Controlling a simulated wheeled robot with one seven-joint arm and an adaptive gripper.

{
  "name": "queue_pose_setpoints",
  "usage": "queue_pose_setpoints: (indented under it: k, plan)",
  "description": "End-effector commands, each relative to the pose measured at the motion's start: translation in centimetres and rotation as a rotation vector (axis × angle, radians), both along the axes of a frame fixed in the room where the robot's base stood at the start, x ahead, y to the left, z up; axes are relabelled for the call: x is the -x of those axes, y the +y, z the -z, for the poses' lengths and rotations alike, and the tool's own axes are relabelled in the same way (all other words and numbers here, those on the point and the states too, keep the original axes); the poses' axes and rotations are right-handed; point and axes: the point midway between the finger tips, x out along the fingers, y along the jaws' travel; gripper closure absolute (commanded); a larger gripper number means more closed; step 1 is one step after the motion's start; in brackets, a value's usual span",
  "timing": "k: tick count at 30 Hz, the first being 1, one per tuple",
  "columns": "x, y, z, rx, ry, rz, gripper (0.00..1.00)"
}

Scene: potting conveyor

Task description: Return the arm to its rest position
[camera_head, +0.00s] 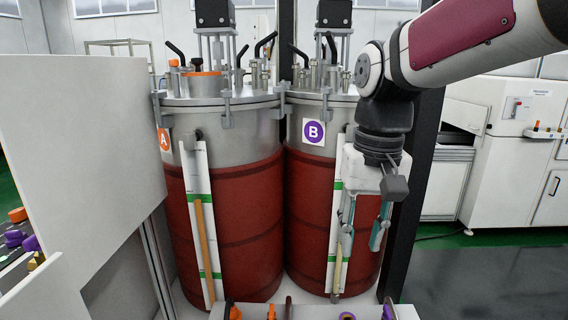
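My arm (465,45) reaches in from the upper right, and its wrist bends downward. My gripper (361,246) hangs pointing down in front of the right tank. Its two teal-grey fingers are apart, with only the red tank wall showing between them. I see nothing held. The gripper overlaps the right part of tank B (310,215) in the picture; whether it touches the tank cannot be told.
Tank A (240,210) stands left of tank B. Each has a level gauge in front. A white panel (80,150) fills the left. A dark post (415,190) stands behind the gripper. Small coloured parts (235,312) sit on a pale ledge at the bottom. Open floor (480,280) lies right.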

Motion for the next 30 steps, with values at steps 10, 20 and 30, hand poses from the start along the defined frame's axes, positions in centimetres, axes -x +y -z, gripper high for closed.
queue_pose_setpoints:
  k: [10, 20, 30]
  plan:
    - [11.2, -5.2, -1.8, 0.019, -0.206, 0.001, 0.71]
    - [17.5, -7.3, 0.0, 0.044, -0.33, -0.005, 0.71]
    - [18.0, -7.4, 0.4, 0.046, -0.342, -0.008, 0.71]
